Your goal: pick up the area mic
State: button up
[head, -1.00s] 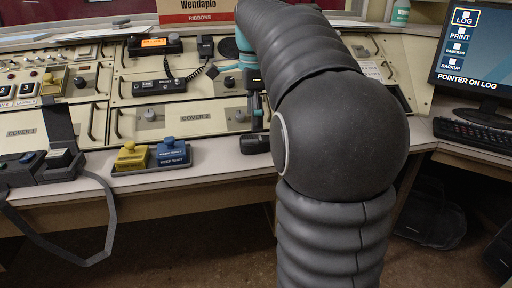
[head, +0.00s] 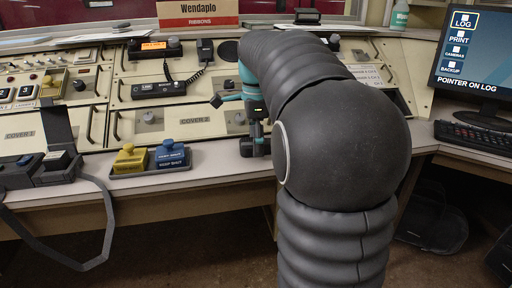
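A black hand mic (head: 205,50) hangs upright on the back panel, with a coiled cord running down to a black radio unit (head: 160,88). I cannot read a label that marks it as the area mic. My gripper (head: 218,100) shows only in part, left of my arm, as teal and dark pieces over the sloped console. It is in front of and below the hand mic, apart from it. My arm hides much of the panel to the right, and the fingers are too small and covered to tell open from shut.
A tray with a yellow block (head: 130,158) and a blue block (head: 170,154) sits on the desk's front edge. A monitor (head: 474,50) and keyboard (head: 473,134) stand at right. A grey strap (head: 108,215) hangs off the left front. A Wendaplo box (head: 197,14) stands behind.

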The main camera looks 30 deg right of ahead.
jog(key=c, duration=0.9)
jog(key=shift+r, duration=0.1)
